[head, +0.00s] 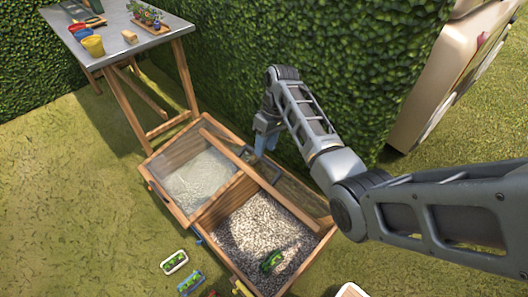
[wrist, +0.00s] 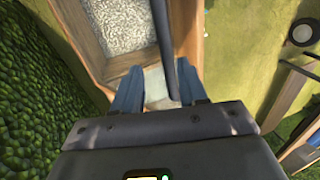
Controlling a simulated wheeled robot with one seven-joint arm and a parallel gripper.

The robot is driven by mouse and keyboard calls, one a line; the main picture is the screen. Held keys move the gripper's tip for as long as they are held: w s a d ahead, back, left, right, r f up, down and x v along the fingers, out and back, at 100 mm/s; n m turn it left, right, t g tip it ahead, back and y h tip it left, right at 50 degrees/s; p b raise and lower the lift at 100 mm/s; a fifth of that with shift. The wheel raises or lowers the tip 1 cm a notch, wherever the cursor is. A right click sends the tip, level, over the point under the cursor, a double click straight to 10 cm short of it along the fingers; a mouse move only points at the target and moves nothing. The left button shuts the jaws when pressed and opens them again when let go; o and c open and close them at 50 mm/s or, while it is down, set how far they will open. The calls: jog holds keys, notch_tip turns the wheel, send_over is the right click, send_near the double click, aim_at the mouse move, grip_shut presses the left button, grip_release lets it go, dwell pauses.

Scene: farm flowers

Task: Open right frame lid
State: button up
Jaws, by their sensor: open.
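A low wooden frame box (head: 165,203) has two compartments. The left one (head: 200,180) shows a pale surface. The right one (head: 250,228) shows gravel and a small green tray, with no lid seen over the gravel. A wooden bar and a dim clear panel (head: 290,187) run along the hedge side; the lid's exact angle is unclear. A dark handle bar (head: 262,167) is beside my gripper (head: 266,142). In the wrist view, my gripper (wrist: 158,90) is open, and the dark bar (wrist: 163,45) passes between its blue fingers. Contact is unclear.
A hedge (head: 290,40) stands close behind the box. A table (head: 120,35) with pots and plants stands at the upper left. Small plant trays (head: 174,262) lie on the grass in front. Open grass (head: 60,200) is at the left.

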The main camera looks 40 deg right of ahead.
jog(key=shift+v, duration=2.05)
